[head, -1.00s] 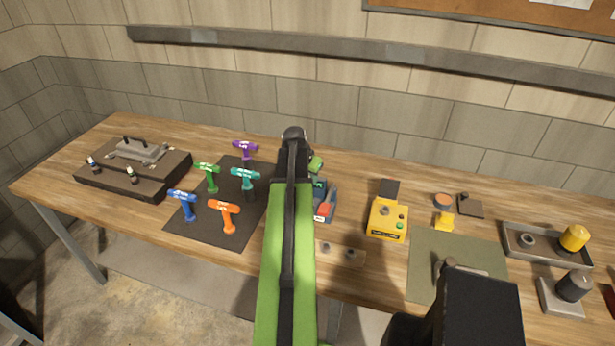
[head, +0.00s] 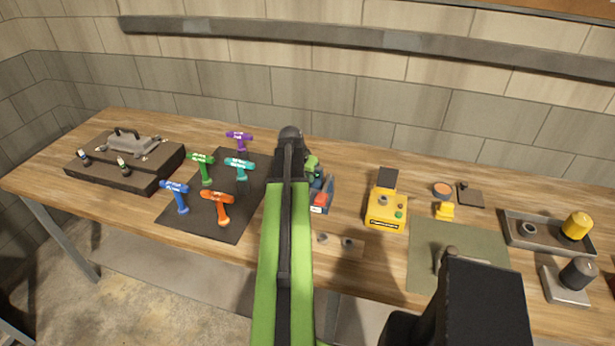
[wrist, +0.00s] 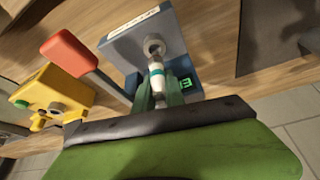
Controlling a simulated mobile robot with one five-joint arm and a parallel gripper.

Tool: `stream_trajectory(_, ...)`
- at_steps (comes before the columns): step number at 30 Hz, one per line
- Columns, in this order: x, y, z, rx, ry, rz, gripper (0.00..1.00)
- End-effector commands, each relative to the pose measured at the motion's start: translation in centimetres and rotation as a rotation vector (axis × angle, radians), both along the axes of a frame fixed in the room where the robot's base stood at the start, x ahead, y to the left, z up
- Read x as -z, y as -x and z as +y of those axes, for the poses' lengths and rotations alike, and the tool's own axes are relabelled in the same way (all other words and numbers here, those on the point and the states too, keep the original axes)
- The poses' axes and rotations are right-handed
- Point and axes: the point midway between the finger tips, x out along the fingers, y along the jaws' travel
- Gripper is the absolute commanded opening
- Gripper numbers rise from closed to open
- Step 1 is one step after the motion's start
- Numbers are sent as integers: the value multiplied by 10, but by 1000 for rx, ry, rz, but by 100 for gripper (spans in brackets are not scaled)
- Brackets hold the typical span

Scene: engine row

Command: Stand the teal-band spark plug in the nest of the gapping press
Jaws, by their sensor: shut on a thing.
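The teal-band spark plug (wrist: 157,73) is held in my gripper (wrist: 158,90), white with a teal band, in the wrist view. My gripper's green fingers are shut on it. The gapping press (wrist: 125,47) is a blue-grey block with a red-ended lever (wrist: 68,52) and a small green marking. A grey metal ring (wrist: 153,44) shows at the plug's far end, over the press; I cannot tell whether they touch or whether the plug is seated. In the head view, my arm hides the plug and part of the press (head: 320,207); green gripper parts (head: 313,164) show beside it.
A yellow device (head: 386,212) stands right of the press. Colored T-handled tools, such as the orange one (head: 217,208), stand on a dark mat (head: 228,232) to the left. A dark engine block (head: 115,178) is far left. A green mat (head: 430,240) and a tray (head: 515,235) lie right.

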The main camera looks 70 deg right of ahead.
Motion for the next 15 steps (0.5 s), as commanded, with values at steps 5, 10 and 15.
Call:
stream_trajectory(5,14,0,0,0,0,0,0)
stream_trajectory(10,23,1,0,1,0,0,0)
stream_trajectory(15,26,1,0,1,0,0,0)
